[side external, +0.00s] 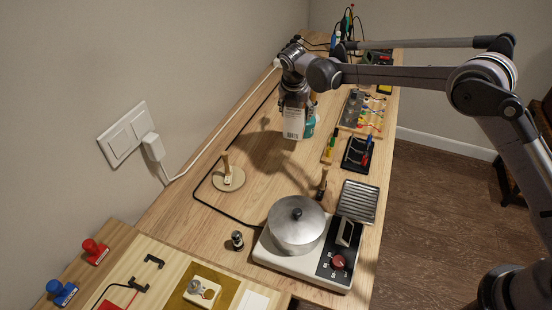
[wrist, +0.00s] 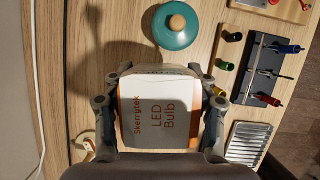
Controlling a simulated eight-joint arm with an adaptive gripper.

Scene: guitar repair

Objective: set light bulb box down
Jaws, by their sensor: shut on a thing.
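The light bulb box (side external: 293,122) is white with an orange edge. In the wrist view the box (wrist: 160,118) shows the words "Skerrytek LED Bulb". My gripper (side external: 296,100) is shut on it, with one finger on each side. In the wrist view my gripper (wrist: 160,105) has the box between its fingers. The box appears to be held above the wooden bench (side external: 262,150), with a shadow on the wood to its left. Its underside is hidden, so the exact gap to the bench cannot be told.
A teal round object with a knob (wrist: 170,25) is close beyond the box. A black tool rack (side external: 357,154) stands to the right. A pot (side external: 296,222) on a hot plate (side external: 285,262) and a round wooden stand (side external: 228,178) are nearer the camera. Bare wood lies left of the box.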

